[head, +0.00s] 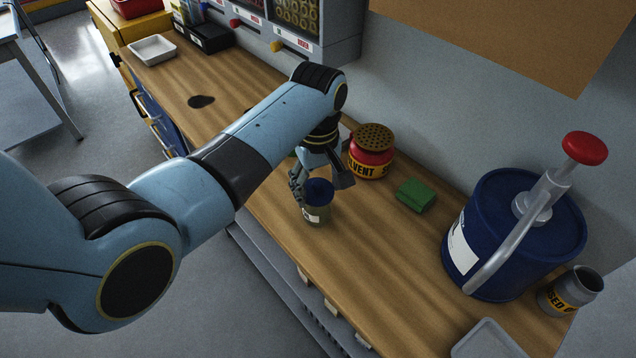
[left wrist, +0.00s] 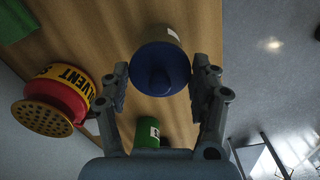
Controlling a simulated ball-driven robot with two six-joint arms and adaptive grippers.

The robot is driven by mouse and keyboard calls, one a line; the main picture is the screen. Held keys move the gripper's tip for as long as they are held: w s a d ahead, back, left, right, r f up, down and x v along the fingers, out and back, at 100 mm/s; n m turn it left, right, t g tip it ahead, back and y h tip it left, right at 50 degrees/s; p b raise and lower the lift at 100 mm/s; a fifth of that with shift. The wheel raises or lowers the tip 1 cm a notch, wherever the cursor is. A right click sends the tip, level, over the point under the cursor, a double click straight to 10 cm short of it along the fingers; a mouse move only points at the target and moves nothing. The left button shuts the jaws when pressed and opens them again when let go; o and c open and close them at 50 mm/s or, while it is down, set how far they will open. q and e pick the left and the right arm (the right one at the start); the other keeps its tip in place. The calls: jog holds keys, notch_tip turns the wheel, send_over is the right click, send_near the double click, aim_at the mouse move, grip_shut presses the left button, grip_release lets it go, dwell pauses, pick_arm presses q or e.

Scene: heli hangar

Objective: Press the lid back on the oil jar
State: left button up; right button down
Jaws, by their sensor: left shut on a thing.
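The oil jar (head: 316,214) is a small olive-grey jar with a white label, upright on the wooden bench. Its blue lid (head: 319,187) is at the jar's mouth; I cannot tell whether it is fully seated. My left gripper (head: 320,181) reaches down over the jar and is shut on the lid. In the left wrist view the blue lid (left wrist: 160,70), with a raised knob, lies between the two fingers of the left gripper (left wrist: 163,76) and covers most of the jar (left wrist: 168,35). My right gripper is not in view.
A red solvent can (head: 371,158) with a perforated top stands just behind the gripper. A green block (head: 415,195) lies to its right. A green can (left wrist: 147,133) is near the wrist. A big blue pump drum (head: 515,240) and grey pot (head: 571,290) stand at right.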

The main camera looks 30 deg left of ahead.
pick_arm(q)
jog(key=o, duration=0.8)
jog(key=shift+o, duration=1.2)
jog(key=shift+r, duration=0.1)
jog(key=shift+r, duration=3.45)
grip_shut()
